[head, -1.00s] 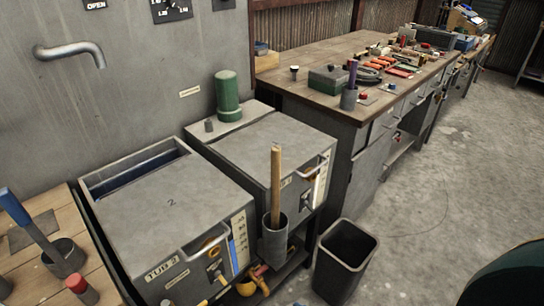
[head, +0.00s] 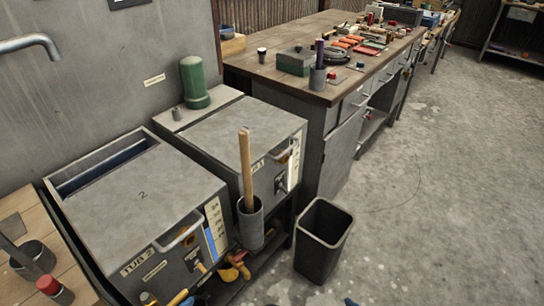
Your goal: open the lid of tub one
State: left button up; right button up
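Tub one is probably the grey box (head: 262,166) at the centre, right of tub 2; its own label is partly hidden by a wooden handle. Its flat grey lid (head: 232,130) lies level on top, and a metal bar handle (head: 286,149) sits at its front right edge. Tub 2 (head: 138,200), marked "TUB 2" on its front, stands to the left with a dark open slot along its back. Neither of my grippers shows in the head view.
A wooden handle (head: 246,172) stands in a grey cup (head: 250,222) in front of tub one. A black bin (head: 323,240) stands on the floor to the right. A green cylinder (head: 194,82) stands behind the tubs. A cluttered workbench (head: 290,78) runs back. The floor at right is clear.

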aim_at(216, 134)
jog(key=i+l, duration=0.35)
jog(key=l, duration=0.15)
jog(key=i+l, duration=0.3)
jog(key=l, duration=0.2)
jog(key=z, duration=0.05)
